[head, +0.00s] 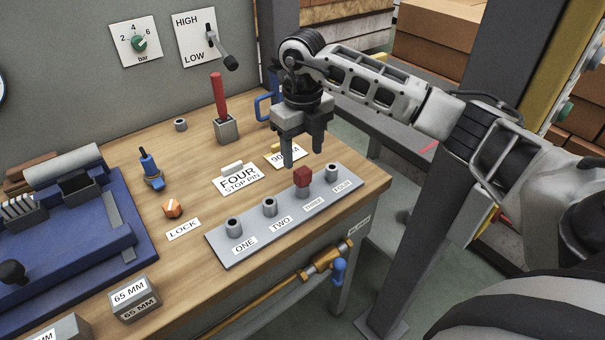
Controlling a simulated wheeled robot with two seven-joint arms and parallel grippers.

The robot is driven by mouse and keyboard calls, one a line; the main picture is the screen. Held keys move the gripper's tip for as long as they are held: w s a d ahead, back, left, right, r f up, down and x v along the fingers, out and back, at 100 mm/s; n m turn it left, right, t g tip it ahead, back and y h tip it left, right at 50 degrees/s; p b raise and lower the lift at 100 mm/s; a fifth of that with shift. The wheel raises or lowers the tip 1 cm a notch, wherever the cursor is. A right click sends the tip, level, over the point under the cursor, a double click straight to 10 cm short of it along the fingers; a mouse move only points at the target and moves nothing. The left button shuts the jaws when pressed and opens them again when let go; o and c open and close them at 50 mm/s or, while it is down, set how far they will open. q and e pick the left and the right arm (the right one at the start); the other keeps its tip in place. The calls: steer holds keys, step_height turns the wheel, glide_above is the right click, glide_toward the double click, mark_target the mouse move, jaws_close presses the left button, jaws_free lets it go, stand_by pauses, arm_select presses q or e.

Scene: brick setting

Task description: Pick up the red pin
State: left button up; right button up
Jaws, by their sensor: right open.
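The sockets ONE (233,227), TWO (269,206) and FOUR (332,173) look empty. My right gripper (302,154) points down with its fingers apart and nothing between them. In the head view it is just above the red pin head; no contact shows. A tall red handle (219,95) also stands upright in a grey block (226,129) farther back. My left gripper is not in view.
A card reading FOUR STOP PIN (240,180) lies behind the plate. A second card (285,156) is partly hidden by my gripper. A grey post rises at the right.

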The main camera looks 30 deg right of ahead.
mark_target(303, 170)
steer(key=f, duration=0.2)
steer(key=f+p, duration=0.1)
steer(key=f, duration=0.4)
steer(key=shift+s+a+f+p, duration=0.2)
steer(key=shift+s+p, duration=0.05)
steer(key=shift+p, duration=0.15)
steer(key=shift+c, duration=0.3)
steer(key=c, duration=1)
